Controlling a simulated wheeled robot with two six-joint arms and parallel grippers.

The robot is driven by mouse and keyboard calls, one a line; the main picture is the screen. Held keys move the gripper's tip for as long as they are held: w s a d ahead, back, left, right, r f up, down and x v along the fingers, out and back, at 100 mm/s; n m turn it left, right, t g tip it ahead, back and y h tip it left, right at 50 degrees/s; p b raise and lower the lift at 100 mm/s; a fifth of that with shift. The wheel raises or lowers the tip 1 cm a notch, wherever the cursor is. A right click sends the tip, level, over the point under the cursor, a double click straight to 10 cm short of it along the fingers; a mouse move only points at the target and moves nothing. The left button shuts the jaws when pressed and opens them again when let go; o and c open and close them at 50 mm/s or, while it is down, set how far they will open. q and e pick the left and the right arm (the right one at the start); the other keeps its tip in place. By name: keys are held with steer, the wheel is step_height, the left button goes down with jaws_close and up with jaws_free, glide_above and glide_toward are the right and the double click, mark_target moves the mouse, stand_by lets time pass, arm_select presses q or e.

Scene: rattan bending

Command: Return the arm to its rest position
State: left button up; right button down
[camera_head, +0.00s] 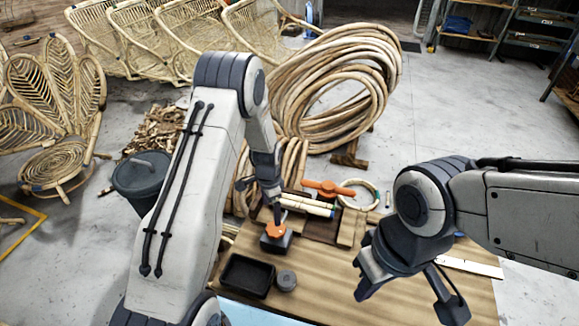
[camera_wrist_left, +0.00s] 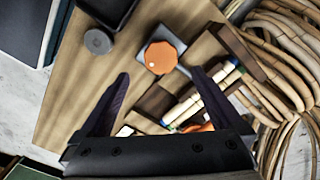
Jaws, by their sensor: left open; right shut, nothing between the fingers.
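My left arm comes in from the left in the head view, reaching over the wooden workbench (camera_head: 400,300). Its left gripper (camera_head: 274,205) points down, close to an orange knob (camera_head: 274,230) on a dark block. In the left wrist view the left gripper (camera_wrist_left: 160,76) has its two dark fingers spread wide, with nothing held. The orange knob (camera_wrist_left: 161,57) shows between and beyond the fingertips; contact cannot be told. My right gripper (camera_head: 412,294) hangs over the right part of the bench, shut and empty.
A black tray (camera_head: 248,275) and a small grey round piece (camera_head: 286,281) lie on the bench. Pale rods (camera_head: 306,207), an orange-handled tool (camera_head: 328,188) and a rattan ring (camera_head: 359,194) lie further back. A big rattan coil (camera_head: 345,85) stands behind; a dark bin (camera_head: 142,180) stands left.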

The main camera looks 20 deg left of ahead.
arm_select(q)
steer(key=s+d+r+n, duration=0.1)
steer(key=s+d+r, duration=0.3)
steer(key=d+r, duration=0.35)
steer(key=s+d+r, duration=0.5)
steer(key=d+r, duration=0.1)
steer(key=r, duration=0.3)
steer(key=s+d+r, duration=0.1)
steer(key=s+r, duration=0.2)
steer(key=s, duration=0.4)
steer(key=s+d+r+n+h, duration=0.1)
steer(key=s+r, duration=0.2)
steer(key=s, duration=0.3)
steer(key=s+d+r, duration=0.1)
steer(key=s+r, duration=0.2)
steer(key=s, duration=0.4)
step_height(320, 180, up, 15)
steer(key=p, duration=1.5)
steer(key=shift+r, duration=0.2)
